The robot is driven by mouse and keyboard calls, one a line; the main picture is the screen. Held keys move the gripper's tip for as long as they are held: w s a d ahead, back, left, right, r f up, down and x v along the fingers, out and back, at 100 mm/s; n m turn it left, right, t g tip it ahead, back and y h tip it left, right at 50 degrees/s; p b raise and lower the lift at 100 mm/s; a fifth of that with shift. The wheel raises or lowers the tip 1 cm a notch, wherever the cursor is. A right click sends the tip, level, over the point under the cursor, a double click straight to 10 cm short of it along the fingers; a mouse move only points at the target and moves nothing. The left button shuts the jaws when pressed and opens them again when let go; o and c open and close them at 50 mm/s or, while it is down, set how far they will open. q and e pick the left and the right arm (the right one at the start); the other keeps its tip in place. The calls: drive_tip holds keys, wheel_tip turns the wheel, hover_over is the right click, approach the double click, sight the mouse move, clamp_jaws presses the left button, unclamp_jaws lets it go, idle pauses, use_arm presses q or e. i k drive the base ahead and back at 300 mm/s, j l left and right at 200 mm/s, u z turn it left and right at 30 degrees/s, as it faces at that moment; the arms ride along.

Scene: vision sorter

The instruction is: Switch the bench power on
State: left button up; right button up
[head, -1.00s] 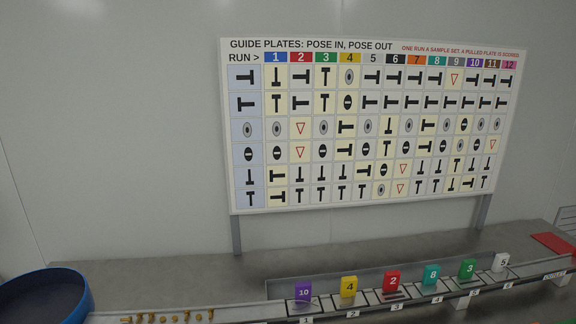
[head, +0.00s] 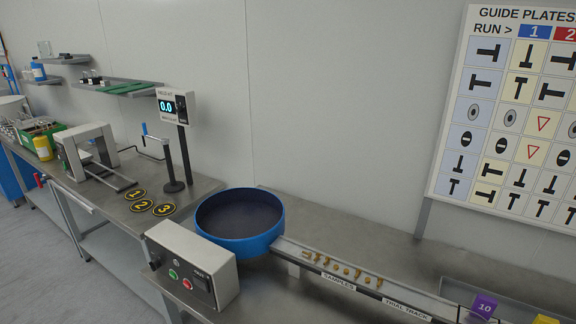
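A grey control box (head: 195,265) stands at the front edge of the bench in the head view. Its front face has a green button (head: 173,274), a red button (head: 187,284) and a dark switch (head: 203,283) under a label too small to read surely. The switch's position cannot be made out. A post-mounted display (head: 174,105) behind it is lit and reads 0.0. Neither of my grippers is in view.
A blue round bowl (head: 240,225) sits right behind the box, leading to a track with several small brass parts (head: 345,269). Numbered discs (head: 142,206) and a grey frame (head: 90,150) lie left. The guide plate board (head: 510,120) is at right.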

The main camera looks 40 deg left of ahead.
sight(155, 264)
drive_tip(key=u, duration=2.05)
